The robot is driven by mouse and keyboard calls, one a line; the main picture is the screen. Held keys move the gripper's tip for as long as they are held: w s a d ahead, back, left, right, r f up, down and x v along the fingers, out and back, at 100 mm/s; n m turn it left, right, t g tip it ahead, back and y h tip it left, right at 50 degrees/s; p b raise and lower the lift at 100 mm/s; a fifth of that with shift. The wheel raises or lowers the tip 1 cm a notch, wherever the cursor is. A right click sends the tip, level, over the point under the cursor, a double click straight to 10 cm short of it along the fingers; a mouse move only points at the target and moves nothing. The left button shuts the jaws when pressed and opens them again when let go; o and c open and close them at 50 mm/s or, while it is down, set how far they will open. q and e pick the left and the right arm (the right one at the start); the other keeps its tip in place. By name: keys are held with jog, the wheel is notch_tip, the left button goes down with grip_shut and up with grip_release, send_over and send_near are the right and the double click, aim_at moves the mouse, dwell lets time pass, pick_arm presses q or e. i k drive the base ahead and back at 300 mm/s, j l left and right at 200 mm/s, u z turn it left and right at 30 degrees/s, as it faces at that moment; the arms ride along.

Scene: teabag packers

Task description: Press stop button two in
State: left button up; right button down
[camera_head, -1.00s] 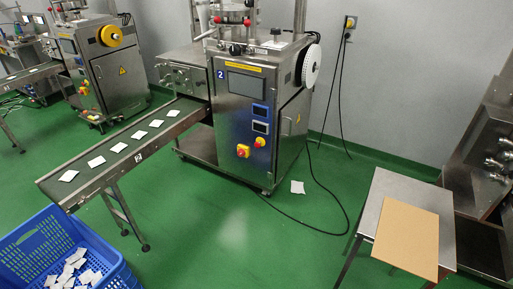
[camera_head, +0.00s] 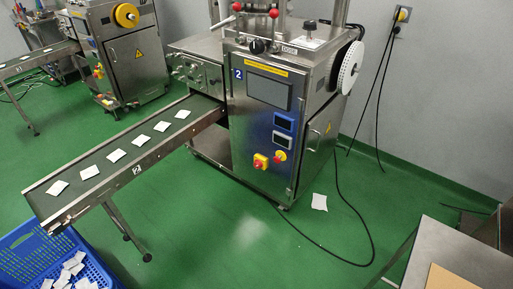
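Packing machine two (camera_head: 262,130) stands in the middle of the view, with a blue label "2" (camera_head: 238,74) on its front. Low on its front panel are two controls on yellow. I cannot tell whether the button is in or out. Neither of my grippers is in view.
A conveyor (camera_head: 110,165) with several white teabags runs left from the machine to a blue crate (camera_head: 45,250). A steel table (camera_head: 455,250) is at lower right. A black cable (camera_head: 345,225) and a white paper (camera_head: 319,202) lie on the green floor, which is otherwise clear before the machine.

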aim_at(277, 159)
jog(key=i+l+u, duration=0.2)
jog(key=i, duration=0.2)
jog(key=i+l+u, duration=0.15)
jog(key=i+l, duration=0.2)
jog(key=i, duration=0.05)
